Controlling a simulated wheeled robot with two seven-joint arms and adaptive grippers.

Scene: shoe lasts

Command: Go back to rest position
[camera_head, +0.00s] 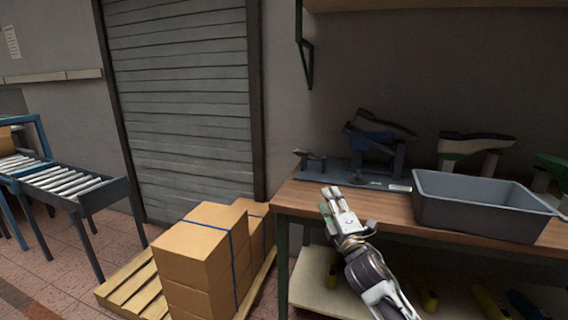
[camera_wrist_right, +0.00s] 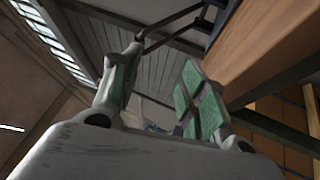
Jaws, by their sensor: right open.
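My right gripper (camera_head: 337,201) is in front of the left part of the wooden workbench (camera_head: 390,212), near its front edge. Its two fingers with green pads are apart and empty in the right wrist view (camera_wrist_right: 157,90). My left gripper is not in view. On the bench, a grey tub (camera_head: 480,206) stands to the right of my right gripper. A blue shoe last (camera_head: 378,128) sits on a grey stand (camera_head: 385,160) behind. A green and white shoe last (camera_head: 470,146) sits on another stand farther right.
Stacked cardboard boxes (camera_head: 200,255) stand on a wooden pallet (camera_head: 125,285) left of the bench. A roller conveyor (camera_head: 65,183) is at the far left. A shelf (camera_head: 430,4) hangs above the bench. The lower shelf (camera_head: 335,298) holds yellow items. Floor shows between conveyor and pallet.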

